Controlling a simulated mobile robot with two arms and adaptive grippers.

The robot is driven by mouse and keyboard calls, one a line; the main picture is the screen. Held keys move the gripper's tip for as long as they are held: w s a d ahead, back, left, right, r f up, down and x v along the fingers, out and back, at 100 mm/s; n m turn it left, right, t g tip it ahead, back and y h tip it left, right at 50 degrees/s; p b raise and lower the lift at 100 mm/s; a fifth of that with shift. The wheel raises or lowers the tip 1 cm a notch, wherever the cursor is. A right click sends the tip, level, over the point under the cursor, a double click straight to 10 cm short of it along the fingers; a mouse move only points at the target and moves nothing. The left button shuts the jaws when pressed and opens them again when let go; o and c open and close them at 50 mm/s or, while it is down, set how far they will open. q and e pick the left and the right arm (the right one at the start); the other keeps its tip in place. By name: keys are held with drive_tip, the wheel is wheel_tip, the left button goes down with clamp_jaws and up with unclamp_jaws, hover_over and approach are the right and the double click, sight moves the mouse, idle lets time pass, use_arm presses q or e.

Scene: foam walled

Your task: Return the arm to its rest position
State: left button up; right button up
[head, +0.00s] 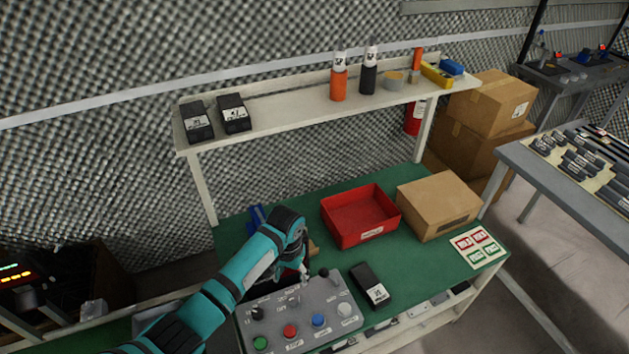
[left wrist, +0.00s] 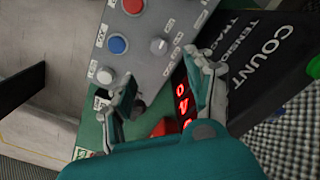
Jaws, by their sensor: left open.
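My left arm reaches in from the lower left in the head view. My left gripper (head: 304,272) hangs just over the back edge of the grey control box (head: 275,328), near its black lever (head: 324,272). In the left wrist view the two fingers of the gripper (left wrist: 160,92) are spread apart, with nothing held between them. The control box (left wrist: 150,22) lies beyond the fingers there, with red, blue and white buttons. A black panel (left wrist: 265,55) marked COUNT, with red lit digits, is by the right finger. My right gripper is not in view.
On the green bench are a red bin (head: 338,236), a cardboard box (head: 440,222), a black device (head: 366,277) and a label card (head: 478,247). A shelf (head: 290,112) with bottles and black devices stands above the back. Several buttons and the lever stick up close to the gripper.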

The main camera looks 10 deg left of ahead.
use_arm(q)
drive_tip(key=s+d+t+h, duration=0.1)
drive_tip(key=s+t, duration=0.1)
drive_tip(key=s, duration=1.1)
drive_tip(key=s+a+r+t, duration=0.1)
drive_tip(key=s+a+r, duration=0.2)
drive_tip(key=s+r, duration=0.25)
drive_tip(key=s+a+r+t, duration=0.1)
drive_tip(key=s+a+r, duration=0.3)
drive_tip(key=s, duration=0.3)
wheel_tip(320, 180, down, 29)
drive_tip(key=s+g+b, duration=0.1)
drive_tip(key=g+b, duration=0.1)
drive_tip(key=b, duration=0.1)
drive_tip(key=s+a+f+g+y+b, duration=0.1)
drive_tip(key=s+a+f+b, duration=0.1)
drive_tip(key=s+f, duration=1.5)
drive_tip(key=shift+a+f+b, duration=0.2)
drive_tip(key=shift+f+b, duration=0.1)
drive_tip(key=shift+f, duration=0.65)
